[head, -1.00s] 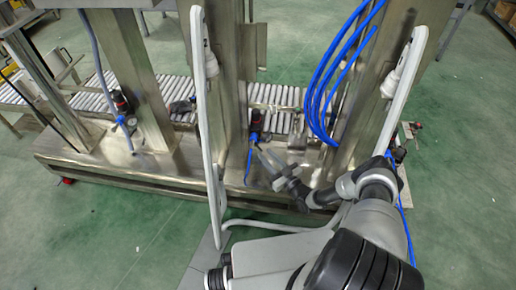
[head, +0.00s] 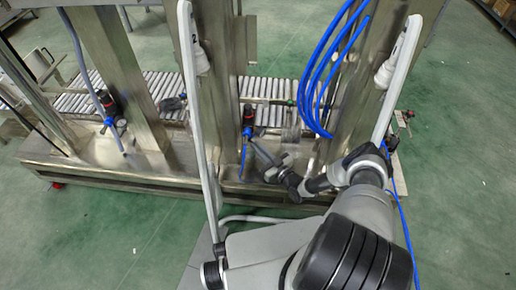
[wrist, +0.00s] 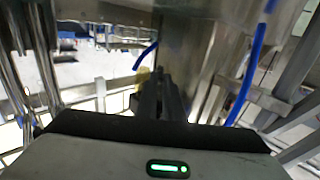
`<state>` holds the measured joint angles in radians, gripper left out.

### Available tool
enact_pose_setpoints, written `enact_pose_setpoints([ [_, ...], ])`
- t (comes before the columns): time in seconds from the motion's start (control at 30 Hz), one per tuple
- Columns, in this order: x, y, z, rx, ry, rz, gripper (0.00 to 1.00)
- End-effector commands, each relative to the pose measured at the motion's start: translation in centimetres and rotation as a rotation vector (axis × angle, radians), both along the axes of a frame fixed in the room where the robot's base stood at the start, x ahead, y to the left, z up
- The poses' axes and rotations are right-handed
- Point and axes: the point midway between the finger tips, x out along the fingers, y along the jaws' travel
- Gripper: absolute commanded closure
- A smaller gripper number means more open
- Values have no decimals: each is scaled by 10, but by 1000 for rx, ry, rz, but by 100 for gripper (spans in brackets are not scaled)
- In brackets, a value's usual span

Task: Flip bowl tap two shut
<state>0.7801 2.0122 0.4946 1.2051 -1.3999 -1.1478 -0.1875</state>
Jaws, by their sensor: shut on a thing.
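The middle tap (head: 248,117), a black and red body with a blue fitting, stands beside the steel column in the head view. My gripper (head: 254,143) is just below its blue fitting, reaching up and left from my arm. In the wrist view my gripper's dark fingers (wrist: 160,95) are close together, shut on a part of the tap that they mostly hide. A small yellowish patch (wrist: 143,75) shows behind the fingertips. I cannot make out the tap's lever or its exact angle.
A similar tap (head: 108,103) stands at the left. Steel columns (head: 218,90) rise on the steel base (head: 70,168). Blue hoses (head: 322,80) hang at the right. A roller conveyor (head: 165,88) runs behind. The green floor in front is open.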

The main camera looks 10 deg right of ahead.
Motion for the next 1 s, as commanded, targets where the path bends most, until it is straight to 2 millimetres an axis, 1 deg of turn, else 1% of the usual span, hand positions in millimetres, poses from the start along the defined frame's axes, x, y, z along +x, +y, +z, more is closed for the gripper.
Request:
enact_pose_setpoints([
  [0.17,-1,2,0,2,1,-25,100],
  [0.37,-3,8,0,3,3,-117,100],
  [0.8,-6,33,0,-1,-1,-471,100],
  [1.0,-5,41,1,-1,-3,-616,100],
])
